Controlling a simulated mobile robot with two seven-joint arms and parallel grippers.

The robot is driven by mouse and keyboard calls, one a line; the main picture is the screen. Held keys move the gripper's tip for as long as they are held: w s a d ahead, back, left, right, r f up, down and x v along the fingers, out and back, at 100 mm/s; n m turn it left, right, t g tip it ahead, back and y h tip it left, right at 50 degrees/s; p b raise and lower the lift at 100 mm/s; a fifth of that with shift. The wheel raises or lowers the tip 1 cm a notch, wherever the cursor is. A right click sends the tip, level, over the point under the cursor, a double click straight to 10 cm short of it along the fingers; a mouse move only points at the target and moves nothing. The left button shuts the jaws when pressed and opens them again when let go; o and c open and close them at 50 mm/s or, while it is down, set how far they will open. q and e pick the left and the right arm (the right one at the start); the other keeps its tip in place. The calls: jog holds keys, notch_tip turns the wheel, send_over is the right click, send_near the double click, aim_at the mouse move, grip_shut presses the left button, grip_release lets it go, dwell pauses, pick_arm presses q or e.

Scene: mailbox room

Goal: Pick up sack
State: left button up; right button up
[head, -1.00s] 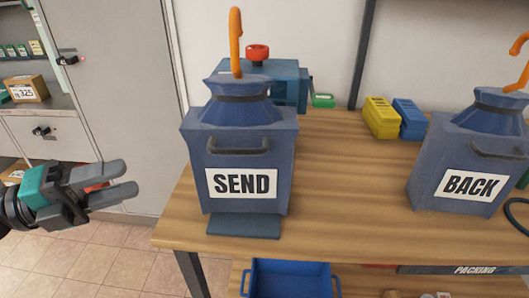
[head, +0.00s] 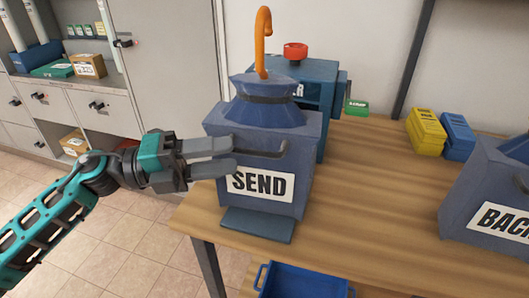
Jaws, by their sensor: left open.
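A blue sack labelled SEND (head: 262,192) stands upright on the wooden table, with a gathered neck, an orange hook (head: 263,42) at its top and a dark handle on its front. My left gripper (head: 236,155) comes in from the left, open. Its two fingers point right and overlap the front of the sack, at the left end of the handle. I cannot tell whether they touch it. A second blue sack labelled BACK (head: 493,185) stands at the right, cut off by the picture edge. My right gripper is not in view.
The wooden table (head: 380,200) is clear between the two sacks. Behind the SEND sack is a blue machine with a red knob (head: 295,50). Yellow (head: 427,132) and blue (head: 457,137) blocks stand at the back. A blue bin (head: 305,283) sits below the table front.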

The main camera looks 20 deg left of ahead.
aim_at(255, 152)
pick_arm(q)
jog(key=x, duration=0.2)
jog(key=p+x, duration=0.1)
jog(key=x, duration=0.2)
jog(key=shift+s+d+r, duration=0.1)
jog(key=shift+d+r, duration=0.2)
jog(key=shift+d, duration=0.05)
jog(key=shift+d+f, duration=0.1)
jog(key=shift+d, duration=0.1)
grip_shut()
dwell(1.0)
